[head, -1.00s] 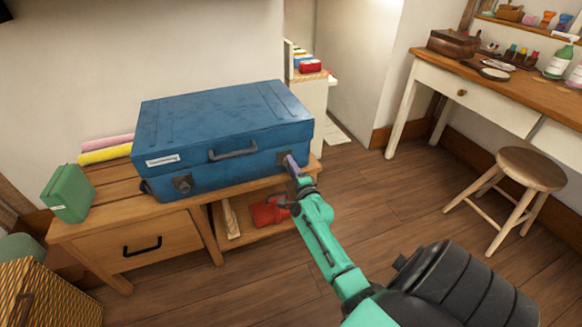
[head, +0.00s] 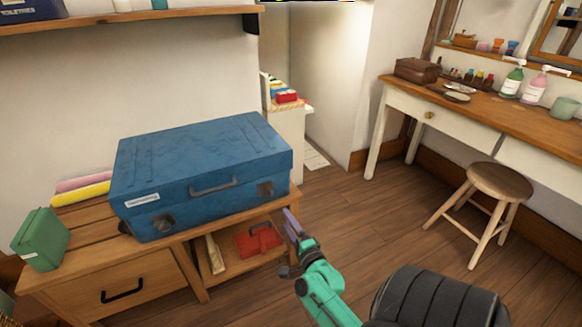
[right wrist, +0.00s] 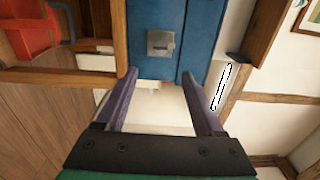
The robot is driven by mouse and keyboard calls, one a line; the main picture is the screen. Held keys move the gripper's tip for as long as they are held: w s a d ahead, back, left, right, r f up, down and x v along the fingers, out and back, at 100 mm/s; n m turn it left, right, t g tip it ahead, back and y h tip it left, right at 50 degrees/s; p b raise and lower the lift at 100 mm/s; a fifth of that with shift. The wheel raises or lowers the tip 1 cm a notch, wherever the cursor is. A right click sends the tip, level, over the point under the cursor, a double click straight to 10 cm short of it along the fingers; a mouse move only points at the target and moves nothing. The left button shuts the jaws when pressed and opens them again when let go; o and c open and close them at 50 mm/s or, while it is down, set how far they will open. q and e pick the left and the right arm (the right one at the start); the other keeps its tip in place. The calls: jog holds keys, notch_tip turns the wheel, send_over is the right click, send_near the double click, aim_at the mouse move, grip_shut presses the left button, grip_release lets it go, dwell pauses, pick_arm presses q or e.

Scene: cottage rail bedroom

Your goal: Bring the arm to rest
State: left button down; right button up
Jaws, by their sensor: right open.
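My right gripper (head: 290,222) is in front of the right end of the low wooden bench, below the blue case's right corner. In the right wrist view its two purple fingers (right wrist: 160,95) stand apart with nothing between them. The closed blue case (head: 205,170) lies on the bench, and its side with a metal latch (right wrist: 160,43) shows ahead of the fingers. The gripper appears apart from the case. My left gripper is not in view.
The wooden bench (head: 150,265) holds a green box (head: 40,238) and rolled yellow and pink items (head: 82,190). A red box (head: 258,240) sits on its lower shelf. A stool (head: 490,190) and a desk (head: 480,120) stand at right. Floor between is clear.

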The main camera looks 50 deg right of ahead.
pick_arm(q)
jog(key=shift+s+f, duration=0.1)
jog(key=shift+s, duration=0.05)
pick_arm(e)
jog(key=shift+v, duration=0.95)
jog(key=s+a+f+n+g+y, duration=0.2)
jog(key=a+f+n+g+y, duration=0.15)
jog(key=a+f+n, duration=0.5)
jog(key=s+a+f+n+g+y, duration=0.25)
jog(key=a+f+n+g, duration=0.2)
jog(key=f, duration=0.65)
jog(key=s+a+f+n+g+y, duration=0.1)
jog(key=s+a+f+n+g, duration=0.25)
jog(key=s+f+n, duration=0.3)
jog(key=s+f+n+g, duration=0.4)
jog(key=s, duration=0.4)
pick_arm(q)
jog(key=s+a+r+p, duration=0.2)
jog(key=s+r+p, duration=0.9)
jog(key=p, duration=0.9)
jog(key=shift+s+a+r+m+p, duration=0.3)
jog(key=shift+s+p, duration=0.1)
pick_arm(e)
jog(key=s+d+r+h, duration=0.1)
jog(key=s+d+r, duration=0.2)
jog(key=s+r, duration=0.8)
jog(key=shift+s+d+r+n, duration=0.15)
jog(key=shift+s+r+n, duration=0.25)
jog(key=shift+s, duration=0.3)
